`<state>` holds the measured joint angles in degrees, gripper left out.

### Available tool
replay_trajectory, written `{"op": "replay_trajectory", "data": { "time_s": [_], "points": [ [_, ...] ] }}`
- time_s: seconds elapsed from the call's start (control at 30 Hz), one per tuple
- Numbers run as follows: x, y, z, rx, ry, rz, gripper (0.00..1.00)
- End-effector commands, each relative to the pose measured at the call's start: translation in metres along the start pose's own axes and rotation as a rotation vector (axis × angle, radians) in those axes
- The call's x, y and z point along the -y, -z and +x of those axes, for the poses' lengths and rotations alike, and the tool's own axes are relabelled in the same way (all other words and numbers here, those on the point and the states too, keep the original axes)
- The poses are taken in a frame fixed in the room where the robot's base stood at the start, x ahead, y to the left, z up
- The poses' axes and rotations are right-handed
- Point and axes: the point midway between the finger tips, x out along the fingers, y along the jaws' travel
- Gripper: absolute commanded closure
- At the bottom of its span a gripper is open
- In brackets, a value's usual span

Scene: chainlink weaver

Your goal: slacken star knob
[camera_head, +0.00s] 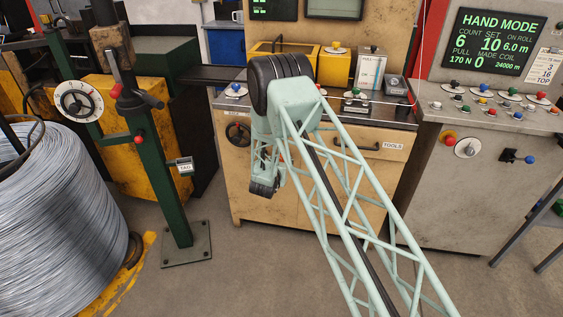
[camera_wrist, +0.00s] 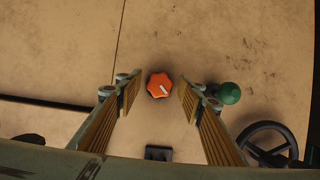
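The star knob (camera_wrist: 159,85) is an orange-red lobed knob with a white mark. It sits on a beige panel near the middle of the wrist view. My gripper (camera_wrist: 158,94) is open, with one ribbed finger to the left of the knob and one to the right. Gaps show between the knob and both fingers, and nothing is held. In the head view my gripper (camera_head: 264,172) hangs in front of the beige cabinet (camera_head: 238,185), and my arm hides most of the area around it. I cannot make out the knob surely there.
In the wrist view a green ball knob (camera_wrist: 229,93) stands just right of the right finger. A black handwheel (camera_wrist: 267,142) is at lower right, and a small black block (camera_wrist: 158,153) lies below the knob. In the head view a wire coil (camera_head: 55,205) and green post (camera_head: 165,185) stand left.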

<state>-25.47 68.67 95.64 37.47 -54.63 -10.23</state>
Motion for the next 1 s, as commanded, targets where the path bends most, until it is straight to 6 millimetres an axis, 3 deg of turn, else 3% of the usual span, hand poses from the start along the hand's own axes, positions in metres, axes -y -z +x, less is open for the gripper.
{"op": "replay_trajectory", "data": {
  "time_s": [0.17, 0.4, 1.0],
  "points": [
    [0.0000, -0.0001, -0.0002, 0.000, 0.000, 0.000, 0.66],
    [0.0000, -0.0001, -0.0003, 0.000, 0.000, 0.000, 0.88],
    [0.0009, 0.0000, -0.0009, 0.001, -0.031, -0.074, 0.88]
  ]
}}
